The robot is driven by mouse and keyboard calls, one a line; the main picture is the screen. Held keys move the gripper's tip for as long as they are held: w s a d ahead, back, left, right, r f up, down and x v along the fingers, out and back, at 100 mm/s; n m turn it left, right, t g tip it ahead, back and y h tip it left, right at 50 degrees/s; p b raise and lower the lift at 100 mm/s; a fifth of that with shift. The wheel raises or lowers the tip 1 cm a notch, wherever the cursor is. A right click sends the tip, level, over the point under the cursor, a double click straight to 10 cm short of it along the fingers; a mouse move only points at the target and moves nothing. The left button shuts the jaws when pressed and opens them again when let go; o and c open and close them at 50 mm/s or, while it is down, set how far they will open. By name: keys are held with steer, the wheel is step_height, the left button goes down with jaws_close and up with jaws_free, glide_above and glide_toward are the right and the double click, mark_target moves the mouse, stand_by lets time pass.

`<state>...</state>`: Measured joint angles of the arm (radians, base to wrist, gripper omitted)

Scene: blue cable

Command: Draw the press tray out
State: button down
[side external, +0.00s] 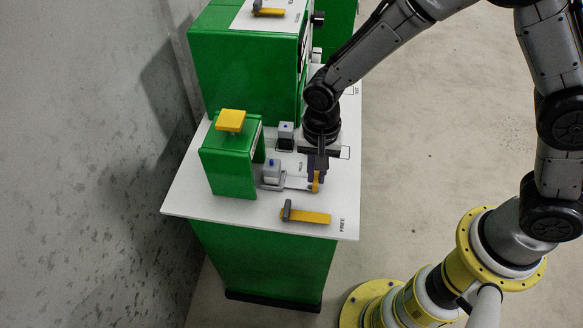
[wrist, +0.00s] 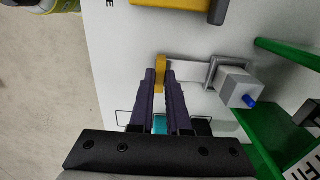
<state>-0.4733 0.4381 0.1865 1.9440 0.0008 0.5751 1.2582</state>
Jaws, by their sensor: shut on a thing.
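The press tray (side external: 272,186) is a small grey frame at the mouth of the green press (side external: 228,160). A grey block with a blue pin (side external: 272,170) stands at it. A pale bar runs from the tray to an upright yellow handle (side external: 316,186). My gripper (side external: 317,178) points down and is shut on this handle. In the wrist view, the fingers (wrist: 160,78) close around the yellow handle (wrist: 160,70). There the tray (wrist: 213,72) and the block (wrist: 236,85) lie to the right. The press body hides part of the tray's far side.
A yellow lever with a grey end (side external: 305,215) lies near the FREE label on the white bench top (side external: 190,195). A tall green cabinet (side external: 245,75) rises at the back. The bench's right edge is close to my gripper.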

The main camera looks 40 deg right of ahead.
steer(key=s+d, duration=0.5)
steer(key=shift+d, duration=0.1)
steer(key=c, duration=0.9)
jaws_free()
step_height(320, 180, up, 14)
steer(key=shift+f, duration=0.1)
